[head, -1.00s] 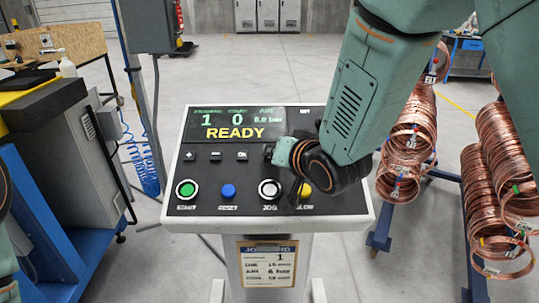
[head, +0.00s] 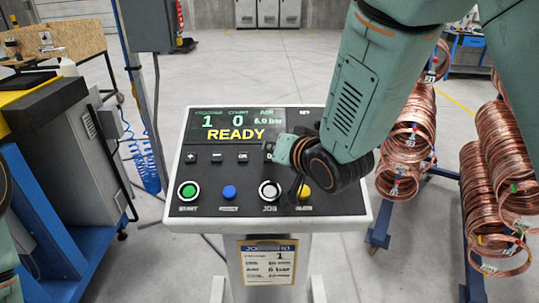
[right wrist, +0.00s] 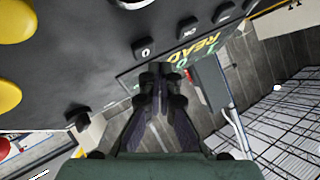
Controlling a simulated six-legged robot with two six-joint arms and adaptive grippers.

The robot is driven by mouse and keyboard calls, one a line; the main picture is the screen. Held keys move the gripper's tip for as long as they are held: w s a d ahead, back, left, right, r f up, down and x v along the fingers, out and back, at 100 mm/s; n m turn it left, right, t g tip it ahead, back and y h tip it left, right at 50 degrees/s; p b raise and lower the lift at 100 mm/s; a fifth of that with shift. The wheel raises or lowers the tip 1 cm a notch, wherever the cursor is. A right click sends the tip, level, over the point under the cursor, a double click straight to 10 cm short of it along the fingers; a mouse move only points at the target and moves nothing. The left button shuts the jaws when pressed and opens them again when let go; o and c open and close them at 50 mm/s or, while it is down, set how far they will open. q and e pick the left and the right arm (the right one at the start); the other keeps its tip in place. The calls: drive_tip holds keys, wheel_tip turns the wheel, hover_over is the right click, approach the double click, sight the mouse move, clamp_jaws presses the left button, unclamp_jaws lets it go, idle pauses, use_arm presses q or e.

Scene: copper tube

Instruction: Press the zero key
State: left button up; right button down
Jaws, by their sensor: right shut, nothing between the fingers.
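The grey control console (head: 270,208) stands in front of me with a display (head: 235,124) that reads READY. A row of small dark keys sits under the display. The zero key (head: 268,156) is partly hidden by my right wrist in the head view. In the right wrist view the zero key (right wrist: 145,50), marked 0, shows clearly. My right gripper (right wrist: 160,75) is shut and empty, and its tips appear close beside this key in the picture. I cannot tell the gap between them. My left gripper is out of view; only part of my left arm shows.
Copper coils (head: 408,130) hang on a blue rack at right. A machine (head: 85,150) stands at left.

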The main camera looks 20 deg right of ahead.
drive_tip(key=shift+s+a+r+p, duration=0.1)
drive_tip(key=shift+s+r+p, duration=0.15)
drive_tip(key=shift+r+p, duration=0.7)
drive_tip(key=r+p, duration=0.1)
drive_tip(key=s+r+p, duration=0.1)
drive_tip(key=shift+s+a+r+p, duration=0.2)
drive_tip(key=shift+r+p, duration=0.1)
drive_tip(key=shift+r, duration=0.05)
drive_tip(key=shift+f, duration=0.1)
drive_tip(key=shift+s, duration=0.1)
